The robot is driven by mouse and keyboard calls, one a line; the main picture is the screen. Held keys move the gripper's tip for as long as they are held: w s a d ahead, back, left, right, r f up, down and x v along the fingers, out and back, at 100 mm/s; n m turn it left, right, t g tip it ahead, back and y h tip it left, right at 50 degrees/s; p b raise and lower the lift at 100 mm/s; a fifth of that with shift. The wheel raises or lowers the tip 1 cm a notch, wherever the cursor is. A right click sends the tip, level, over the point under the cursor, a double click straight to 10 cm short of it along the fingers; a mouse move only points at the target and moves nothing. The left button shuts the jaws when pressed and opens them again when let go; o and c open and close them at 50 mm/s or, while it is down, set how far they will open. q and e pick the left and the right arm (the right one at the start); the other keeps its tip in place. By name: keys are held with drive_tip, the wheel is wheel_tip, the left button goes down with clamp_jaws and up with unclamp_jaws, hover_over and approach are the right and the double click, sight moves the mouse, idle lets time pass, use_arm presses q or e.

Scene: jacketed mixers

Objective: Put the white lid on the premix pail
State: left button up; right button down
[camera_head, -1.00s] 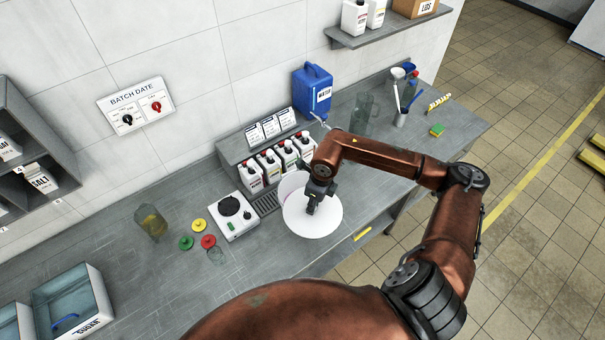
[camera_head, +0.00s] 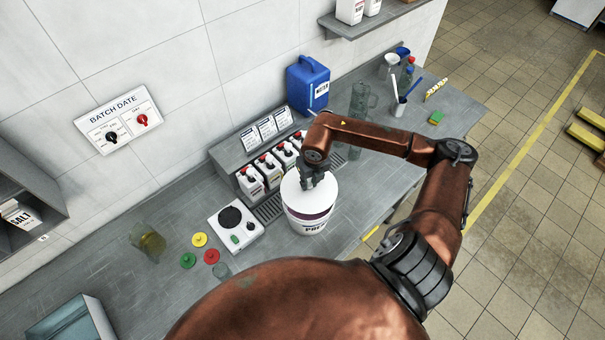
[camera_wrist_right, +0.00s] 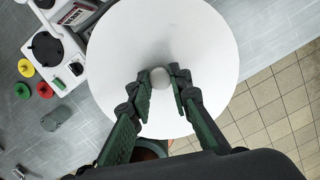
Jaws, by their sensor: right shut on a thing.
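The white lid (camera_head: 299,196) is a round disc with a small knob (camera_wrist_right: 160,77) at its middle. My right gripper (camera_head: 313,181) is above it with its fingers shut on the knob; the fingers (camera_wrist_right: 164,88) show on both sides of it in the wrist view. The premix pail (camera_head: 296,222) is white with a dark band and a partly readable label, and stands upright on the bench. The lid is over the pail's top and hides most of its mouth. I cannot tell whether the lid touches the rim. My left gripper is out of view.
A scale (camera_head: 237,228) and several white bottles (camera_head: 250,182) stand close to the pail on the left and behind. Red, green and yellow discs (camera_head: 200,240) lie farther left. A blue water jug (camera_head: 308,85) stands behind. Bench space right of the pail (camera_head: 375,190) is clear.

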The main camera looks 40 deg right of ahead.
sight(309, 190)
drive_tip(key=shift+w, duration=0.15)
drive_tip(key=shift+f, duration=0.5)
drive_tip(key=shift+s+f+b, duration=0.2)
drive_tip(key=shift+f+b, duration=0.05)
drive_tip(key=shift+b, duration=0.05)
drive_tip(key=shift+f+b, duration=0.3)
drive_tip(key=shift+f, duration=0.45)
wheel_tip(309, 190, down, 2)
drive_tip(key=shift+f+b, duration=0.15)
drive_tip(key=shift+b, duration=0.6)
drive_tip(key=shift+w+f, duration=0.1)
drive_tip(key=shift+f, duration=0.15)
drive_tip(key=shift+f+b, duration=0.2)
drive_tip(key=shift+b, duration=0.25)
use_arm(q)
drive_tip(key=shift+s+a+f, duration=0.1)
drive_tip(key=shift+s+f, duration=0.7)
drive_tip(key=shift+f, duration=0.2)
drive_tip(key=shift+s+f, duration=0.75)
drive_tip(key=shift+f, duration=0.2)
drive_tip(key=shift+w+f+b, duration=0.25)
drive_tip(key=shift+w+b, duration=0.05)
